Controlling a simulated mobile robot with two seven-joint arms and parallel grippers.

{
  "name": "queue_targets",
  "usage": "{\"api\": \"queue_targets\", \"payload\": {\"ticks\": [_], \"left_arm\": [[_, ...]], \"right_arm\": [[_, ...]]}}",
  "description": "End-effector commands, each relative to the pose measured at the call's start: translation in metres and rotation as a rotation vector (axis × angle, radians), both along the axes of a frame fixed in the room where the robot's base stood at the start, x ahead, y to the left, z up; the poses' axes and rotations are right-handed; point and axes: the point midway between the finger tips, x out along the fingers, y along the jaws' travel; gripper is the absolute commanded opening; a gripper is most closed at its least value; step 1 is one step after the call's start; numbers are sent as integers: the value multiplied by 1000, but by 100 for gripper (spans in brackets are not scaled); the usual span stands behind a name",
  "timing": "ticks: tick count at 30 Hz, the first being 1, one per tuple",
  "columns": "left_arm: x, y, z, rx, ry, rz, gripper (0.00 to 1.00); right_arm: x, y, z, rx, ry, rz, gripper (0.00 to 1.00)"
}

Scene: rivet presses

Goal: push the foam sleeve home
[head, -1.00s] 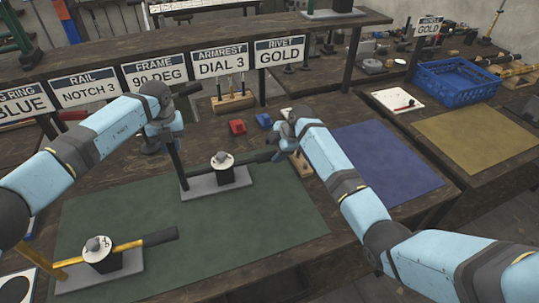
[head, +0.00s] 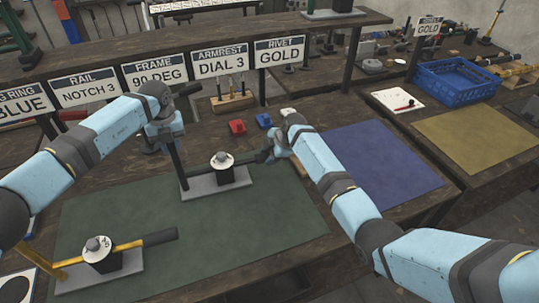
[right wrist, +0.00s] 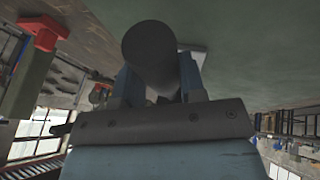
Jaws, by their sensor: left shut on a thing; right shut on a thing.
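A dark frame tube (head: 177,162) stands upright at the left end of the far grey fixture (head: 215,185). My left gripper (head: 168,143) is shut on its upper part. A black foam sleeve (head: 246,160) lies level at the right of the fixture's black block, in line with it. My right gripper (head: 267,155) is shut on the sleeve near its right end. In the right wrist view the sleeve's round end (right wrist: 150,50) sits between my right fingers (right wrist: 155,85). Whether the sleeve has slid fully on is hidden by the block and gripper.
Red (head: 237,127) and blue (head: 263,120) blocks sit behind the far fixture. The green mat (head: 230,235) has clear room in front.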

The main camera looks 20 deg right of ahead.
Motion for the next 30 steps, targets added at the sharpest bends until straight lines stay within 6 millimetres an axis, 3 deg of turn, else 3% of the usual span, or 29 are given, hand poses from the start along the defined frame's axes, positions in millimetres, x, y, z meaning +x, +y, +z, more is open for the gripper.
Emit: {"api": "queue_targets", "payload": {"ticks": [10, 21, 22, 24, 25, 30], "left_arm": [[0, -2, 0, -2, 0, -2, 0], [-1, -3, 0, -3, 0, -3, 0], [-1, -3, 0, -3, 0, -3, 0], [-1, -3, 0, -3, 0, -3, 0], [-1, -3, 0, -3, 0, -3, 0], [0, -1, 0, -2, 0, -1, 0]], "right_arm": [[0, 66, 1, 1, -2, 4, 0], [0, 76, 1, 2, -1, 3, 0], [0, 76, 1, 3, -1, 3, 40], [0, 76, 1, 3, -1, 3, 56], [0, 76, 1, 3, -1, 3, 63], [0, 74, 0, 2, 0, 1, 64]]}}
